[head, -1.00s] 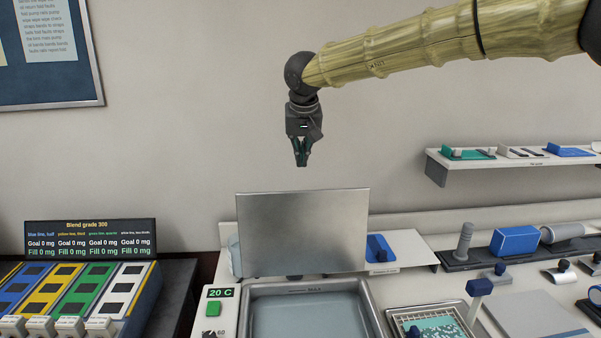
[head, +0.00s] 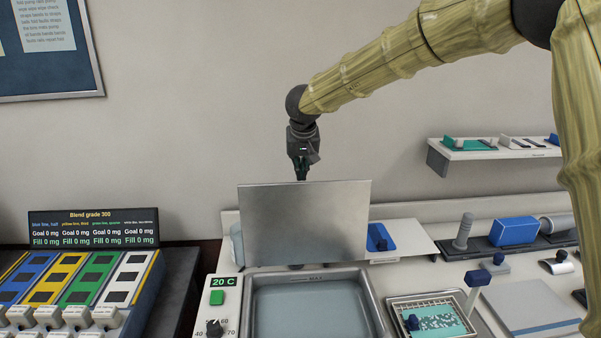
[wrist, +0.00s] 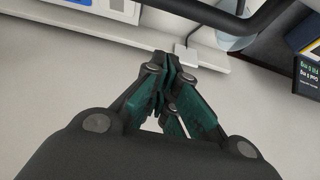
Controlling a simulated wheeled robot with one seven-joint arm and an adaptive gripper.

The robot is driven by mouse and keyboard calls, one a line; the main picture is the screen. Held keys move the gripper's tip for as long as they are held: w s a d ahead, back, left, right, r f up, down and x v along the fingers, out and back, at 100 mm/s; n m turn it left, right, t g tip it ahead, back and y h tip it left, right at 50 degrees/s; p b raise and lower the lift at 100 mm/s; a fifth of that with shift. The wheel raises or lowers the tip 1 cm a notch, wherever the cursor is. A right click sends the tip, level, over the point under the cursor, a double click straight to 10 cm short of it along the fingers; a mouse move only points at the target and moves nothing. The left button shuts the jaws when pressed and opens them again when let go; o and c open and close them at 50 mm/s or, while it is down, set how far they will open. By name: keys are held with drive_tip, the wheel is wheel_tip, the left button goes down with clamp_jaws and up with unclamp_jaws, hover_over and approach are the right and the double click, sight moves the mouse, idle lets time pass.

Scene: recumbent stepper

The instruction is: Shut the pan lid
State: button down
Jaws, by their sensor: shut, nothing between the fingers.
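The pan lid (head: 304,224) is a flat grey metal plate standing upright at the back edge of the pan (head: 378,318), so the pan is open. The pan is a metal basin with bluish liquid (head: 308,310) in it. My gripper (head: 301,178) points down just above the lid's top edge in the head view, and its fingertips reach that edge or pass behind it. The gripper is shut and empty; its green fingers meet in the wrist view (wrist: 168,62). I cannot tell whether the fingers touch the lid.
A control panel (head: 217,298) reading 20 C stands left of the pan. A slide tray (head: 432,318) with a blue-knobbed post is at its right. A blue holder (head: 380,238) sits behind, right of the lid. A wall shelf (head: 490,150) hangs at right.

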drive_tip(key=s, duration=0.3)
drive_tip(key=shift+s+f+p, duration=0.15)
drive_tip(key=shift+p, duration=0.2)
drive_tip(key=shift+s+a, duration=0.1)
drive_tip(key=shift+a, duration=0.1)
